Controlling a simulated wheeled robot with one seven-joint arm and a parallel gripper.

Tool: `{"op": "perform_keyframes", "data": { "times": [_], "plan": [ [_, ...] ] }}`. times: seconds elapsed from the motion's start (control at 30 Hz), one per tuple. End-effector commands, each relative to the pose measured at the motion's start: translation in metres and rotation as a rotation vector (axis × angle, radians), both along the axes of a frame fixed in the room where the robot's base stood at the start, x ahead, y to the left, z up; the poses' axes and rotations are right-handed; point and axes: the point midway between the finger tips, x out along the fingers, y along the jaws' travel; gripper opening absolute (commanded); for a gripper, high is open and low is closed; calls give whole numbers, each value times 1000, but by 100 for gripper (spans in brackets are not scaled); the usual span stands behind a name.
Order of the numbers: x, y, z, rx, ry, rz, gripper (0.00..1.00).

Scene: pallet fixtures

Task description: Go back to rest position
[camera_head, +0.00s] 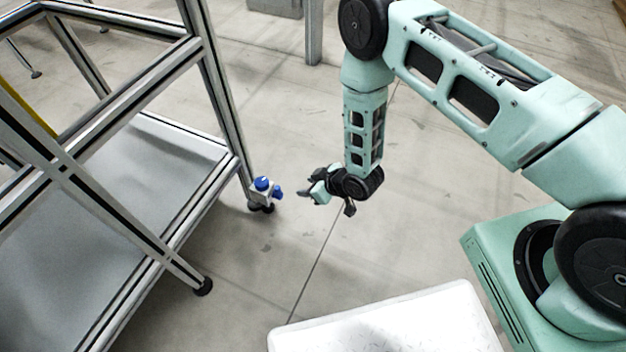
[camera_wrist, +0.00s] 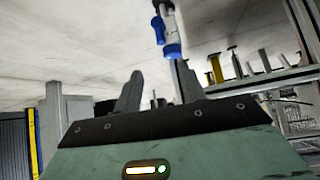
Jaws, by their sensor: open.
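My gripper (camera_head: 309,194) hangs at the end of my mint-green arm, over the open floor to the right of the metal rack. In the wrist view its two fingers (camera_wrist: 158,88) stand apart with nothing between them. A white object with blue parts (camera_head: 263,187) is just left of my gripper, with a visible gap, near the rack's corner leg. It also shows in the wrist view (camera_wrist: 170,32), beyond the fingertips. I cannot tell what it rests on.
The metal rack (camera_head: 190,140) with a grey lower shelf fills the left side of the head view. A white surface (camera_head: 390,325) lies at the bottom. Clear concrete floor (camera_head: 300,120) surrounds my gripper. Posts and a yellow cylinder (camera_wrist: 215,68) show in the wrist view.

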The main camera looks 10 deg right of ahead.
Motion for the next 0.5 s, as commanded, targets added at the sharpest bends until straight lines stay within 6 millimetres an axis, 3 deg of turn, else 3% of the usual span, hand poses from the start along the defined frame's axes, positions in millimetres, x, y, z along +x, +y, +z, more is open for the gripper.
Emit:
{"op": "perform_keyframes", "data": {
  "times": [0.13,0.5],
  "plan": [
    [-7,-7,10,0,1,-1,40],
    [-8,-8,11,1,0,1,40]
  ]
}}
